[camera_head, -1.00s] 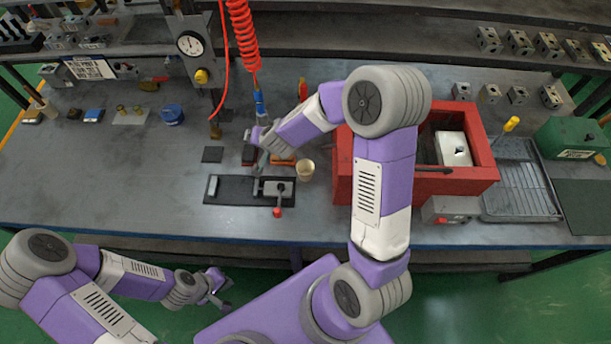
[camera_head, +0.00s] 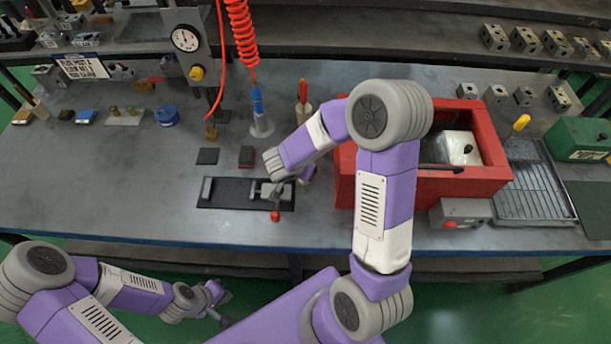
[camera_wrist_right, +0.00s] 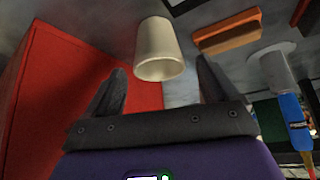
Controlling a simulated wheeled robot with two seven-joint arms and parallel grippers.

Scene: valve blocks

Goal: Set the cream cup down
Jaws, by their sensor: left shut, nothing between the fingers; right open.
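The cream cup (camera_wrist_right: 158,48) stands ahead of my right gripper in the right wrist view, its open rim towards the camera. My right gripper (camera_wrist_right: 160,68) is open, its two dark fingers apart on either side of the cup's line. I see no finger pressing on the cup. In the head view my right gripper (camera_head: 303,176) is low over the bench, left of the red box, and its hand and arm hide the cup. My left gripper (camera_head: 223,307) is shut and empty, in front of the bench edge at the lower left.
The red box (camera_head: 473,187) stands close by on the right. A black plate with a clamp (camera_head: 228,194) lies left of the right hand. An orange-brown block (camera_wrist_right: 226,32) and a blue-tipped nozzle (camera_wrist_right: 290,108) are near the cup. Bare bench lies left of the black plate.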

